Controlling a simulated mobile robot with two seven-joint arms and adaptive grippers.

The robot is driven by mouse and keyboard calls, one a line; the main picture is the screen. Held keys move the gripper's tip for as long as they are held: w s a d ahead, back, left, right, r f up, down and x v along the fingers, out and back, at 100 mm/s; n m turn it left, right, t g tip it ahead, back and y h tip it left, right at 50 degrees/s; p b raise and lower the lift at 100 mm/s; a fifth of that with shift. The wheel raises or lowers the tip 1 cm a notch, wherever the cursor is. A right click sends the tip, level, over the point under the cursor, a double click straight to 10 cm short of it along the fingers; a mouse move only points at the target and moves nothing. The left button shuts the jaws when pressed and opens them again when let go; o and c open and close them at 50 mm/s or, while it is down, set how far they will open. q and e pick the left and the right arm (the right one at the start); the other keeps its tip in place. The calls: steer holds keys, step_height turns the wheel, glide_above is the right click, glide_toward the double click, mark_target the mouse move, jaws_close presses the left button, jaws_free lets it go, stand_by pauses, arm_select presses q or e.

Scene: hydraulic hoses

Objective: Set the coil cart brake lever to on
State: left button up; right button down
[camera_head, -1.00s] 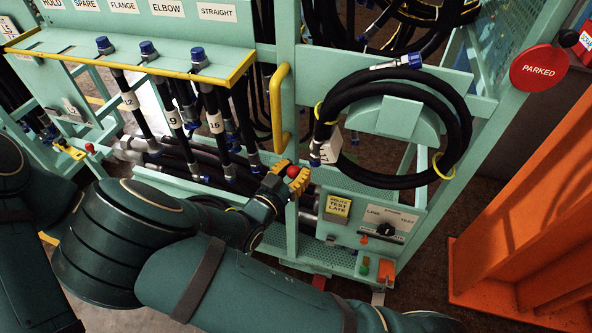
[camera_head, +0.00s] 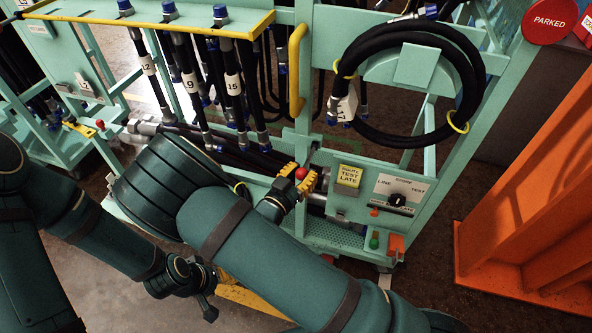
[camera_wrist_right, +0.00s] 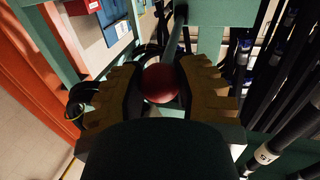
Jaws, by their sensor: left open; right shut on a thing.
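The coil cart is the light green frame (camera_head: 470,145) with a black hose coil (camera_head: 462,70) hung on it. A red ball knob (camera_head: 301,173), apparently the end of its brake lever, stands at the cart's near left side. My right gripper (camera_head: 300,179), with ribbed yellow fingers, is shut on this knob.
A hose rack (camera_head: 255,28) with several numbered, blue-capped hoses stands behind and left. A yellow handle (camera_head: 297,70) rises above the knob. A switch panel (camera_head: 398,192) is on the cart's right. An orange frame (camera_head: 530,190) and a red PARKED disc (camera_head: 549,22) are further right.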

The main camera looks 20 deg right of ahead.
steer(key=shift+a+f, duration=0.1)
steer(key=shift+f, duration=0.5)
steer(key=shift+f+t+h+b, duration=0.4)
steer(key=shift+f+b, duration=0.2)
steer(key=shift+b, duration=0.1)
steer(key=c, duration=0.6)
jaws_free()
